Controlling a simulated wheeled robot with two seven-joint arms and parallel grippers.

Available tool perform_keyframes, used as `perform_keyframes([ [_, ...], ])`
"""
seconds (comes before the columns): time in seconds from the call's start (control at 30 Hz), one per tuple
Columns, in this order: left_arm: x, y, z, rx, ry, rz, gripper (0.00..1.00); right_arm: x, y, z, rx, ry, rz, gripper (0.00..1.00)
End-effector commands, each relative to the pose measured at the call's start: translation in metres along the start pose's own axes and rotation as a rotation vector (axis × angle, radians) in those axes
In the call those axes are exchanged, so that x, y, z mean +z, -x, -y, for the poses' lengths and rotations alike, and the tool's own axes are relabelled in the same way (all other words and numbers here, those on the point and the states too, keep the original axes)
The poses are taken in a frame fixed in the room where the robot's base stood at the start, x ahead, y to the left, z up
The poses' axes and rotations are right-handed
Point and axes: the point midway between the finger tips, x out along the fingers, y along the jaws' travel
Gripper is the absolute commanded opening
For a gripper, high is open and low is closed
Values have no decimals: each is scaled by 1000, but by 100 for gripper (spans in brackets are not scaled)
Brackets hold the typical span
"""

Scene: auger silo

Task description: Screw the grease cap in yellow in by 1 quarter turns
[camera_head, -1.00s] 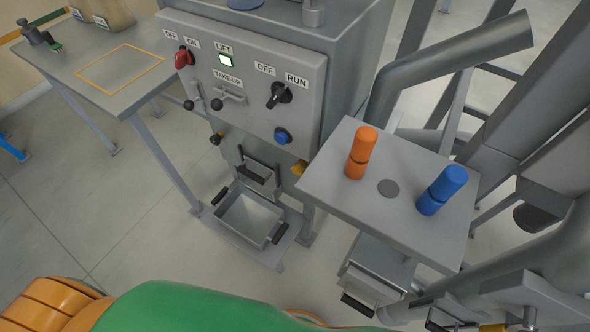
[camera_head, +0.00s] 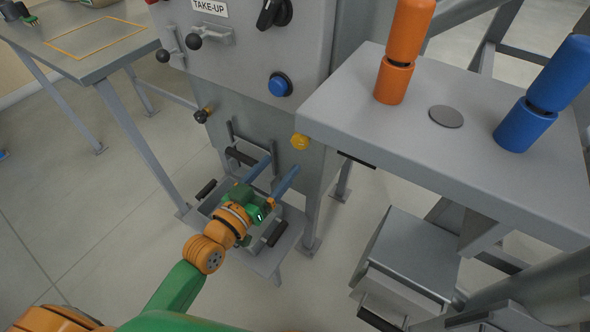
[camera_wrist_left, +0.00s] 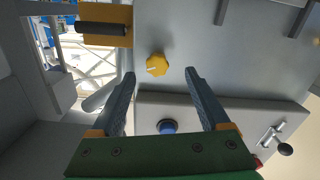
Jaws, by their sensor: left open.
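The yellow grease cap (camera_head: 300,142) is a small lobed knob on the machine's front, low near its right edge, below the blue button. In the left wrist view the yellow cap (camera_wrist_left: 157,65) lies beyond the fingertips, roughly between their lines. My left gripper (camera_head: 276,172) is open and empty, below and to the left of the cap, its two blue-grey fingers pointing up toward the machine. The left wrist view shows the fingers (camera_wrist_left: 157,73) wide apart, not touching the cap. My right gripper is not in view.
A blue button (camera_head: 280,84) and dark knob (camera_head: 201,116) are on the machine's front. A grey shelf (camera_head: 460,90) with orange and blue cylinders juts out at the right. A grey tray stands below my gripper. A side table (camera_head: 80,45) is at the left.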

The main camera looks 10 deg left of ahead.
Motion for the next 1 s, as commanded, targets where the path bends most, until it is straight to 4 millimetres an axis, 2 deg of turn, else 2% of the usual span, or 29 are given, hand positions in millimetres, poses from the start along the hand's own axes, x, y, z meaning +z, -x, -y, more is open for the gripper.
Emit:
perform_keyframes([
  [0.03,-4,-2,-3,12,0,-23,79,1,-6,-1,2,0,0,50],
  [0.13,-13,-18,-5,16,2,-36,79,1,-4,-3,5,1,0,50],
  [0.3,-13,-52,-6,16,2,-32,79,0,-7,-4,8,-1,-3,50],
  [0.4,-13,-65,-6,15,2,-31,79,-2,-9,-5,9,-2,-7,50],
  [0.67,-14,-70,-6,15,1,-28,79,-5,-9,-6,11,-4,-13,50],
  [0.7,-14,-70,-6,15,1,-28,77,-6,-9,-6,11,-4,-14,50],
  [0.9,-13,-70,-6,15,1,-27,23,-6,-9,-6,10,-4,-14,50],
  [1.0,-13,-70,-6,15,1,-27,0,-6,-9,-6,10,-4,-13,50],
])
